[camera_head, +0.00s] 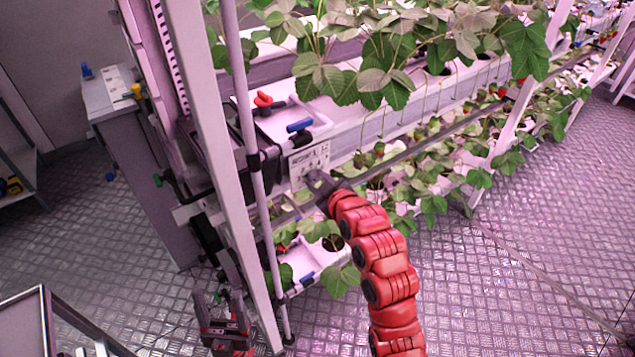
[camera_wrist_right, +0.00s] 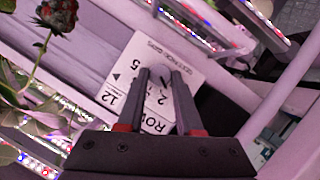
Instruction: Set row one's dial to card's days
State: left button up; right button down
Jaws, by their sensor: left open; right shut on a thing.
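A white dial plate (camera_head: 309,160) with dark print is on the front of the berry rack, below the blue-handled valve. In the right wrist view the plate (camera_wrist_right: 128,75) shows "ROW", the numbers 12, 5 and 2, and a small black triangle. A pale round dial (camera_wrist_right: 159,71) is on it, partly hidden by the fingers. My right gripper (camera_wrist_right: 160,74) is shut on the dial; the pointer's setting cannot be read clearly. In the head view my right gripper (camera_head: 319,183) is just below the plate. My left gripper (camera_head: 224,318) is open and empty, low by the rack post. I cannot make out a separate card.
A red-handled valve (camera_head: 263,100) and a blue-handled valve (camera_head: 299,126) are above the plate. Strawberry plants (camera_head: 390,60) hang over the rack gutters. A slanted rack post (camera_head: 212,150) stands between my arms. A grey cabinet (camera_head: 110,98) is at left; the floor at right is clear.

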jog(key=shift+d+m+g+y+b, duration=0.15)
jog(key=shift+m+g+y+b, duration=0.4)
jog(key=shift+m, duration=0.65)
jog(key=c, duration=0.6)
grip_release()
jog(key=shift+w, duration=0.1)
